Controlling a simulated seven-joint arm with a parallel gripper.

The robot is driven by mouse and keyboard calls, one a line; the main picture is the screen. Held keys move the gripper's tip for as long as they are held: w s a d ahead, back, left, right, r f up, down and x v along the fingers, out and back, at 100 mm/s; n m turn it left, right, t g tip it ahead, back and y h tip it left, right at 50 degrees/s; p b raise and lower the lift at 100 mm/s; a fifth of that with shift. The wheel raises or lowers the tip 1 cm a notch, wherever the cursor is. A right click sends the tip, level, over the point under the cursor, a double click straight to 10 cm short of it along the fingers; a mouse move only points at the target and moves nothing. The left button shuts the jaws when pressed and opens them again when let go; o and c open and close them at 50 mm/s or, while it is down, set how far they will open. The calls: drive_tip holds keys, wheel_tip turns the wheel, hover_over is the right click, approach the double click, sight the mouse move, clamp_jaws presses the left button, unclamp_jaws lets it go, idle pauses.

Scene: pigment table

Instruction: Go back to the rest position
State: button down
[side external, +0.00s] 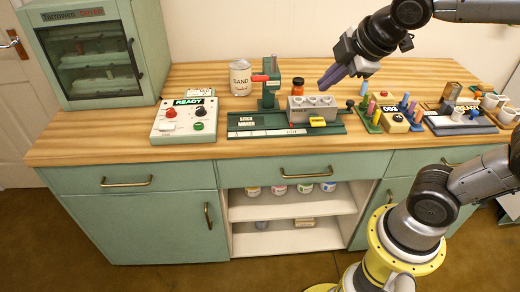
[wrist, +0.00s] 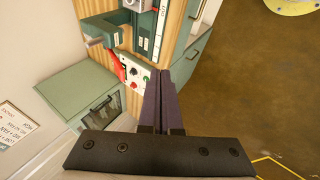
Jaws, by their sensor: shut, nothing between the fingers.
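My gripper (side external: 333,75) is in the air above the wooden table (side external: 200,80), over the right part of the green stick maker (side external: 247,122). Its two dark purple fingers are shut together with nothing between them. In the wrist view the fingers (wrist: 165,75) lie side by side, pointing past the control box (wrist: 133,72). The gripper touches nothing that I can see.
A control box with a READY display (side external: 185,122) stands left of the stick maker. A SAND can (side external: 240,78) and an orange-brown jar (side external: 298,87) stand behind. Racks with coloured sticks (side external: 390,116) fill the right side. A green cabinet (side external: 90,55) stands at the left.

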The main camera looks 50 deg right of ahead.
drive_tip(key=s+a+f+m+g+y, duration=0.1)
drive_tip(key=s+f+m, duration=0.4)
drive_tip(key=s+m, duration=0.5)
drive_tip(key=shift+s+a+f+m+y, duration=0.15)
drive_tip(key=shift+s+a+m+y, duration=0.25)
drive_tip(key=shift+a, duration=0.3)
